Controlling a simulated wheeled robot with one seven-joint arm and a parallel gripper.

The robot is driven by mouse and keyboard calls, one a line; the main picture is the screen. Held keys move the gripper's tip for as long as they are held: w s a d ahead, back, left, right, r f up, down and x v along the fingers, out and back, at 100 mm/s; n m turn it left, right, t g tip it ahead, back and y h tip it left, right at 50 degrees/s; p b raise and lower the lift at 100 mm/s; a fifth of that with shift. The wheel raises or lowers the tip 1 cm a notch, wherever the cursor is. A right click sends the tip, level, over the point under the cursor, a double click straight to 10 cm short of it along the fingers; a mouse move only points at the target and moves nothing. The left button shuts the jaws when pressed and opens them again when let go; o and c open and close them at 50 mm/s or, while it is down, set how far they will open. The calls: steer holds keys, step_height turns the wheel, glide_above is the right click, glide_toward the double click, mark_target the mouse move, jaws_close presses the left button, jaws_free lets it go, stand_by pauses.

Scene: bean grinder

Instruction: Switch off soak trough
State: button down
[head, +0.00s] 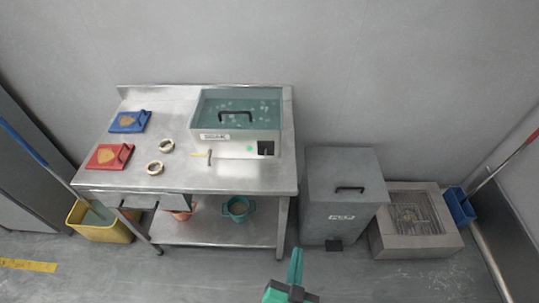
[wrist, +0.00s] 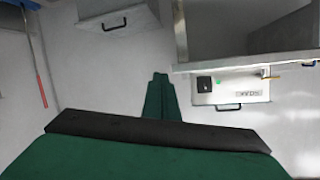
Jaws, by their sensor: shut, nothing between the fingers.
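The soak trough (head: 205,138) is a metal box of bubbling teal water on the steel table. Its front carries a label, a green lamp (head: 250,148) that looks lit, a black switch (head: 265,148) at the right and a tap (head: 209,157) at the left. In the wrist view the trough front (wrist: 230,88) appears upside down, with the black switch (wrist: 204,83) beside the green lamp (wrist: 218,82). I cannot read the switch's position. My gripper (head: 297,252) is shut and empty, in front of and right of the table, apart from the trough. Its fingers (wrist: 160,76) also show in the wrist view.
The steel table (head: 250,178) holds red (head: 108,156) and blue (head: 130,121) handled blocks and two rings. A grey lidded bin (head: 345,190) and a low grated box (head: 416,240) stand right of it. A yellow bucket (head: 100,233) is at the left. Front floor is clear.

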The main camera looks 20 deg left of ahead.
steer(key=w+a+r+g+y, duration=0.1)
steer(key=w+a+r+y, duration=0.1)
steer(key=w+a+r, duration=0.3)
steer(key=w+a+r+y, duration=0.2)
steer(key=w+a+r, duration=0.3)
steer(key=w+r, duration=0.6)
steer(key=shift+w+g, duration=0.4)
steer(key=shift+w, duration=1)
steer(key=shift+a, duration=0.15)
steer(key=x, duration=1)
steer(key=shift+a, duration=0.25)
steer(key=shift+s+a+f, duration=0.15)
steer(key=shift+a+f, duration=0.1)
steer(key=shift+f, duration=0.3)
steer(key=shift+s+a+f, duration=0.2)
steer(key=shift+a+f, duration=0.1)
steer(key=shift+f, duration=0.2)
steer(key=shift+s+a+f, duration=0.1)
steer(key=shift+f, duration=0.15)
steer(key=shift+s+a+f, duration=0.1)
steer(key=shift+a+f, duration=0.15)
steer(key=shift+f, duration=0.05)
steer(key=shift+s+a, duration=0.1)
